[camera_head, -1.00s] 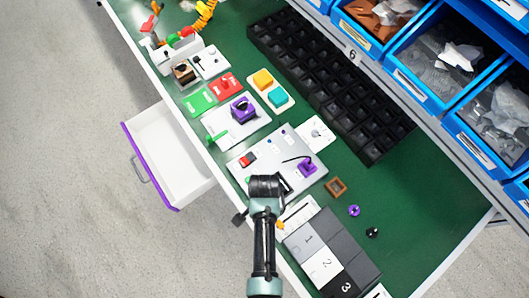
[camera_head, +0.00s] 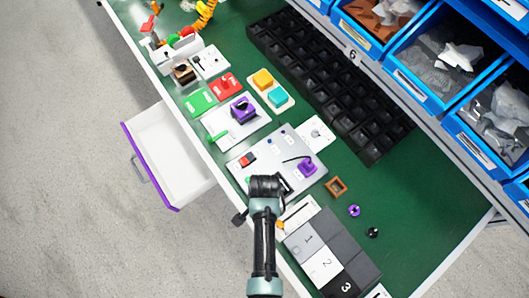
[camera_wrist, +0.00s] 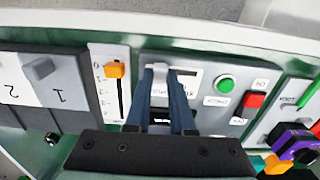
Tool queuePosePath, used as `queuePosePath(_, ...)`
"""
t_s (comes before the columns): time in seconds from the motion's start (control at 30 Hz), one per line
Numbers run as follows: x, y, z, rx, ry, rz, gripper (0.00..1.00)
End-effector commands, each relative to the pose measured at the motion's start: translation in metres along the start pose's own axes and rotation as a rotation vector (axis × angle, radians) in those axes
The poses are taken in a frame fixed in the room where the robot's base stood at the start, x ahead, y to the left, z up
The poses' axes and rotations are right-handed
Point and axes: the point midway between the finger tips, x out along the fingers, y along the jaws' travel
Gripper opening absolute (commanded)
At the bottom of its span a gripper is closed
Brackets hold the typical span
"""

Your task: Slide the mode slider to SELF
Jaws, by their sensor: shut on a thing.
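The mode slider's pale knob (camera_wrist: 160,68) shows between the two fingers of my gripper (camera_wrist: 162,76) in the wrist view. The fingers are shut on it. It sits on the grey panel (camera_wrist: 207,76), and the labels along its slot are partly hidden by the fingers, so I cannot read which mode it is at. In the head view the same grey panel (camera_head: 265,151) lies near the table's front edge, and my wrist covers its near end, so the slider and fingertips are hidden there.
Beside the slider on the panel are a green button (camera_wrist: 225,85) and a red rocker switch (camera_wrist: 254,101). A separate orange slider (camera_wrist: 115,70) stands close on the other side. The drawer (camera_head: 170,160) below the table is open. Bins line the back.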

Motion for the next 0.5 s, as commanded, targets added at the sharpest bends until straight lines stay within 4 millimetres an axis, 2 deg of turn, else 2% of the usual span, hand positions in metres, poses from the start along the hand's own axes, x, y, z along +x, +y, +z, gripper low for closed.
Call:
queuePosePath(0.17,0.001,-0.004,0.000,-0.001,0.000,-0.001,0.00)
queuePosePath(0.37,0.002,-0.035,-0.001,-0.004,0.000,-0.004,0.00)
queuePosePath(0.5,0.001,-0.045,0.000,-0.002,-0.001,-0.002,0.00)
